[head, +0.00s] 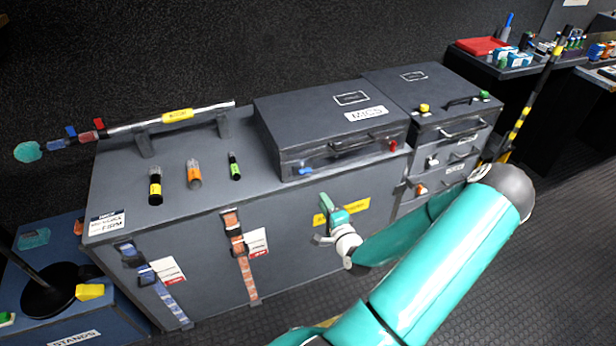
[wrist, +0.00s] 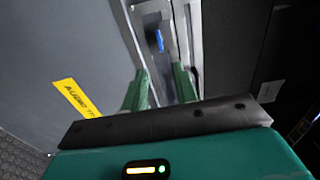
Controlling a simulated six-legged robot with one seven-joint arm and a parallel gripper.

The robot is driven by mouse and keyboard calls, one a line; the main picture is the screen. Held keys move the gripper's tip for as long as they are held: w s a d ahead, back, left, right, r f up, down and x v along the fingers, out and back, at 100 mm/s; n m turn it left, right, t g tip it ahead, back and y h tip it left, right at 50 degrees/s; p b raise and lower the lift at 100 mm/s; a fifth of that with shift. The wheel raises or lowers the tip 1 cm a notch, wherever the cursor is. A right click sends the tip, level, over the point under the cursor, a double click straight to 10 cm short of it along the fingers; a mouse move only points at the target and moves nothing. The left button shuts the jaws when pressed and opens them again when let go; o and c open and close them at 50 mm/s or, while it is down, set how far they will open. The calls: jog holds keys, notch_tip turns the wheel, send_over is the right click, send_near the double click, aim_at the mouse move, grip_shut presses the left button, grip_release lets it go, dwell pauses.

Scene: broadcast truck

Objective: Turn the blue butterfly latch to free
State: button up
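The blue butterfly latch (head: 305,171) is on the lower left front of the dark grey MICS case (head: 290,125), which lies on a large grey chest. A red latch (head: 393,145) is at the right end of the same case front. In the wrist view, the blue latch (wrist: 159,40) sits in a pale metal recess, ahead of my fingers and roughly in line with the space between them. My gripper (head: 328,222) is in front of the chest, below and right of the blue latch. In the wrist view, my gripper (wrist: 160,82) has its green fingers apart, with nothing between them.
The chest (head: 200,265) has a yellow label (head: 350,211) behind my gripper and straps on its front. Several small cylinders and a rail (head: 170,117) are on the chest's left. A drawer stack (head: 440,165) stands at the right. The floor in front is clear.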

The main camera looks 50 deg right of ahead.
aim_at(305, 171)
jog(key=x, duration=1.3)
jog(key=shift+w, duration=0.2)
grip_shut()
